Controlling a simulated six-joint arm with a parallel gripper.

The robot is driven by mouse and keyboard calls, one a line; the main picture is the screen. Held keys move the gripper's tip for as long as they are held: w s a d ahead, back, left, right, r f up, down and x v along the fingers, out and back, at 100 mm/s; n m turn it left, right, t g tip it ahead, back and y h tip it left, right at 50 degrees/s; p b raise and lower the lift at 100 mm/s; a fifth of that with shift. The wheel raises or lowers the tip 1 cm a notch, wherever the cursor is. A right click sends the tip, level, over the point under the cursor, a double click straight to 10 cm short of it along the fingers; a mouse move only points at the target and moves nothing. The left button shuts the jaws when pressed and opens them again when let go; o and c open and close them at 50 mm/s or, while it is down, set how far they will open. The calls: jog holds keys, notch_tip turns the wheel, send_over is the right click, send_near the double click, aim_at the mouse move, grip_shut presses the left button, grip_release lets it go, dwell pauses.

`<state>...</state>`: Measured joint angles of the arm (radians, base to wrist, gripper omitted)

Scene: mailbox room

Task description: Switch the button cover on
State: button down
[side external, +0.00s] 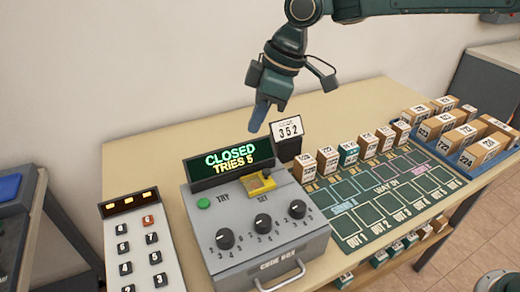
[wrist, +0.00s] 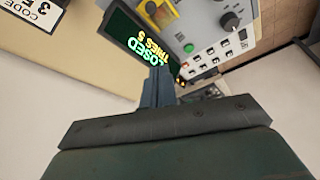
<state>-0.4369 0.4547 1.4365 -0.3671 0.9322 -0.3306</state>
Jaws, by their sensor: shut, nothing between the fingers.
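The grey code box (side external: 240,255) stands on the table, with a sign reading "CLOSED TRIES 5" (side external: 230,160) along its back. A yellow button cover (side external: 258,184) sits on its top just above the "SET" label; whether it is raised or lowered I cannot tell. It also shows at the top edge of the wrist view (wrist: 158,12). A green button (side external: 203,203) lies to its left, above the dials. My gripper (side external: 258,126) is shut and empty, pointing down in the air above and behind the sign. In the wrist view its fingertips (wrist: 160,72) overlap the sign.
A keypad (side external: 142,247) is on the left. Small cartons and a green slot mat (side external: 375,228) lie to the right, with a blue tray of cartons (side external: 466,168) beyond. Bare table lies behind the sign.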

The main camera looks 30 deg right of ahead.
aim_at(280, 175)
jog(key=shift+f, duration=0.1)
jog(key=x, duration=0.9)
jog(key=shift+w+a+f, duration=0.1)
jog(key=shift+a+f, duration=0.05)
jog(key=shift+f, duration=0.2)
jog(key=shift+s+d+f, duration=0.15)
jog(key=shift+s+d, duration=0.15)
jog(key=shift+d, duration=0.3)
jog(key=shift+s+d+f, duration=0.2)
jog(key=shift+s+d, duration=0.05)
jog(key=shift+d, duration=0.3)
jog(key=shift+s+d+f, duration=0.15)
jog(key=shift+s+d, duration=0.15)
jog(key=shift+d, duration=0.3)
jog(key=d, duration=0.5)
jog(key=shift+d, duration=0.2)
jog(key=shift+a, duration=0.15)
